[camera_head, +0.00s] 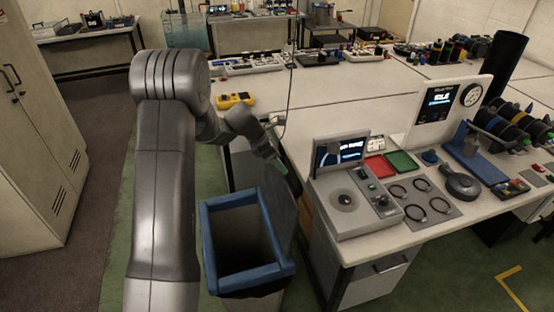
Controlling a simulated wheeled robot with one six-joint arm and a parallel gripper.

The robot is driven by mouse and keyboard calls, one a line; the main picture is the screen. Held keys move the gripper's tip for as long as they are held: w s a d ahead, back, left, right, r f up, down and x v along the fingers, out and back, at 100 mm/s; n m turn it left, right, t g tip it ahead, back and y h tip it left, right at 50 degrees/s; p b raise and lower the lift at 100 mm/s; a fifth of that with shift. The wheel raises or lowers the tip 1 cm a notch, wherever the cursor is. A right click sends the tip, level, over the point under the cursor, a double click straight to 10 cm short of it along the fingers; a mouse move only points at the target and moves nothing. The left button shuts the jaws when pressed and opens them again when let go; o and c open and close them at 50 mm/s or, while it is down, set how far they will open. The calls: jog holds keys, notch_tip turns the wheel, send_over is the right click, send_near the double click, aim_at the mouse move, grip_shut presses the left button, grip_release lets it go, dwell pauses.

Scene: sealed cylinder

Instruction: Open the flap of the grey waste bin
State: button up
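The waste bin (222,202) stands on the floor left of the workbench. It has a blue rim around a dark opening, and the opening shows uncovered. A dark grey panel, which looks like its flap (281,213), stands raised along the bin's right side. My gripper (279,166) is at the upper edge of this panel, above and right of the opening. It is small and seen from behind, so I cannot tell whether its fingers are apart or whether it touches the panel.
The workbench (300,128) is close on the right, with a grey console (345,205), red and green trays and a blue-and-grey stand on it. A drawer unit (375,272) is below. A yellow meter (235,99) lies near the bench's left edge. A beige cabinet (40,120) stands left.

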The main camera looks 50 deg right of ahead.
jog(key=o, duration=0.5)
jog(key=shift+r, duration=0.3)
jog(key=shift+c, duration=0.2)
jog(key=shift+f, duration=0.15)
jog(key=b+v, duration=0.2)
jog(key=v, duration=1.2)
jog(key=shift+f, duration=0.2)
jog(key=p+x, duration=0.1)
jog(key=x, duration=1.2)
jog(key=shift+f+p, duration=0.3)
jog(key=shift+p, duration=0.1)
